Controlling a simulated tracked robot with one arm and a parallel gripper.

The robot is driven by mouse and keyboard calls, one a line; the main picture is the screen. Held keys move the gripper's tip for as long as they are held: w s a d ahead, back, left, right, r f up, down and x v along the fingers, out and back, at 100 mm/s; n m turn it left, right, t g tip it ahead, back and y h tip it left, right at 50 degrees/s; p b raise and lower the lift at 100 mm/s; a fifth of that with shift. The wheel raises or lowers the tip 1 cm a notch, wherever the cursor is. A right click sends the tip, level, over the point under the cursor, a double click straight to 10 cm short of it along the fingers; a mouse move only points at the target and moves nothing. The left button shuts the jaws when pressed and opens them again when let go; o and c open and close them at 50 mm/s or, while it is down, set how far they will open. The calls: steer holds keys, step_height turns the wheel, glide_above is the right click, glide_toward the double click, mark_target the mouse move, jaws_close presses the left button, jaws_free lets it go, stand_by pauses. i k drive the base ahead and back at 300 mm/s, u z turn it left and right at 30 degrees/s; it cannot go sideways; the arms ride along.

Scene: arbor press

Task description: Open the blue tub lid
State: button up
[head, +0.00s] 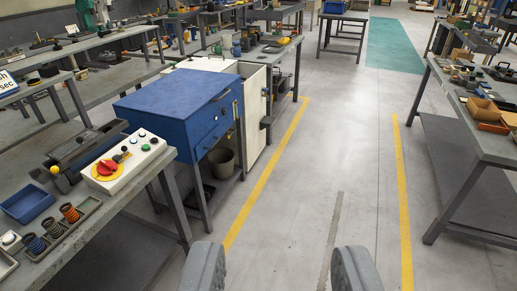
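A large blue box (185,105) with a flat blue top stands on grey legs left of the aisle. Its top looks closed, with a handle near the right edge. I cannot tell for sure whether this is the tub. A small open blue tray (27,203) lies on the near left bench. A blue bin (333,7) sits on a far table, too small to make out a lid. My gripper (279,268) shows at the bottom with its two grey fingers wide apart and nothing between them. It is over the floor, well right of and nearer than the blue box.
A white control box with a red knob (106,169) and springs (69,212) sit on the left bench. A grey bucket (222,160) stands under the blue box. A grey bench (470,115) lines the right. The aisle between yellow lines (265,185) is clear.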

mark_target(179, 95)
steer(key=u, duration=0.05)
steer(key=i, duration=2.95)
steer(key=z, duration=0.05)
